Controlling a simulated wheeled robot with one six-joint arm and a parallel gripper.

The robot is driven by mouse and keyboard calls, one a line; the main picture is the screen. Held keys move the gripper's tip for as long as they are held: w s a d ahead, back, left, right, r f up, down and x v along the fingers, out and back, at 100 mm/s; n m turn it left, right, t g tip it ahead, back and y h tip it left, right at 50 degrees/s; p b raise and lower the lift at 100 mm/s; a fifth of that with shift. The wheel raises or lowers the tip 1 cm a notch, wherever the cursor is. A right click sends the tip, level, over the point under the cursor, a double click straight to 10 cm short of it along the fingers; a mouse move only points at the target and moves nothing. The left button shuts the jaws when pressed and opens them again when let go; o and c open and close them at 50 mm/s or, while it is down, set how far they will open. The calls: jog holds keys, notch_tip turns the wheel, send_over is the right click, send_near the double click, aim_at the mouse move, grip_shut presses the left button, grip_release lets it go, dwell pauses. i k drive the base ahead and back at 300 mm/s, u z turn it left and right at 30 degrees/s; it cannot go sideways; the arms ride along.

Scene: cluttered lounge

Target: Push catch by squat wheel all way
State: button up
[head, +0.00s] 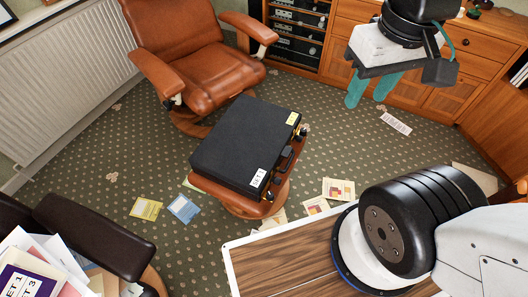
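A closed black case (245,143) lies flat on a brown footstool (228,198). Its front side faces the lower right and has a dark handle (287,153). Small brass-coloured parts sit on that side, one near the lower corner (268,196) and one near the upper right corner (303,131). They are too small to tell which is a catch, which a wheel, or which is squat. My gripper (367,100) hangs at the upper right, well apart from the case. Its two teal fingers are spread with nothing visible between them.
A brown leather armchair (192,62) stands behind the footstool. Papers lie on the carpet, including a blue one (184,209). A wood-topped table (275,265) is in front, and a dark chair (95,235) at lower left. Wooden cabinets (455,100) line the back right.

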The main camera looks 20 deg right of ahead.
aim_at(276, 180)
jog(key=z, duration=1.05)
jog(key=k, duration=0.9)
jog(key=u, duration=0.8)
jog(key=i, duration=0.5)
jog(key=z, duration=0.05)
